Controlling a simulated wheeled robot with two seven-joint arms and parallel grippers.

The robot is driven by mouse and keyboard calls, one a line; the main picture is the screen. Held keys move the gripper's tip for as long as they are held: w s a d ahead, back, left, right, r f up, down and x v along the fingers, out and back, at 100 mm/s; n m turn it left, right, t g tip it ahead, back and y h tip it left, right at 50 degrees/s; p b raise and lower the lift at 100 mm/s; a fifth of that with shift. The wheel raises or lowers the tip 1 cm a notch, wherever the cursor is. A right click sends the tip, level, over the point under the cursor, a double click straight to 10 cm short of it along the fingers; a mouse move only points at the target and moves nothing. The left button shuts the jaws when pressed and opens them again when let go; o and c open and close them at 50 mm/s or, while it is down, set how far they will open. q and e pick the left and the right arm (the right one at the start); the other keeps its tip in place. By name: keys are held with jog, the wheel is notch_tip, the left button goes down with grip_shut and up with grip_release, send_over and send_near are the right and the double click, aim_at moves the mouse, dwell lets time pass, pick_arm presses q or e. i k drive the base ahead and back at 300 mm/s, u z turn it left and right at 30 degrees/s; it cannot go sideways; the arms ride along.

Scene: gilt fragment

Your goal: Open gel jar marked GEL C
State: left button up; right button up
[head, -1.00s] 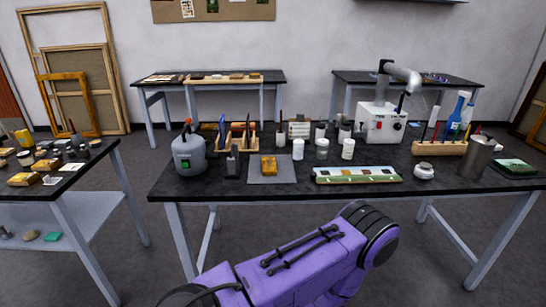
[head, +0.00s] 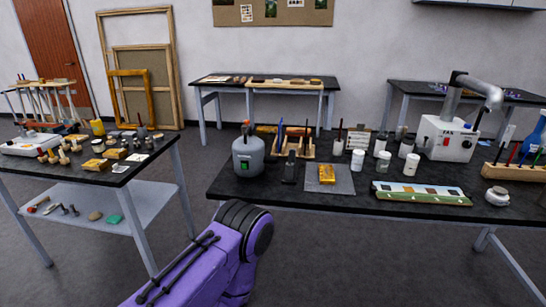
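Several white and pale jars stand on the dark main table (head: 300,203). They include a white jar (head: 357,160), another white jar (head: 383,161), a shorter pale jar (head: 411,164) and a low round jar (head: 497,196) near the front right. Their labels are too small to read, so I cannot tell which is GEL C. A purple arm link of mine crosses the bottom of the view. Neither gripper shows.
A gilt piece (head: 327,174) lies on a grey mat. A grey canister (head: 248,155), a colour strip (head: 423,194) and a white machine (head: 447,138) share the table. A side table (head: 95,178) stands left, with floor between.

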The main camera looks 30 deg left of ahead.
aim_at(357, 164)
jog(key=u, duration=0.75)
jog(key=i, duration=0.4)
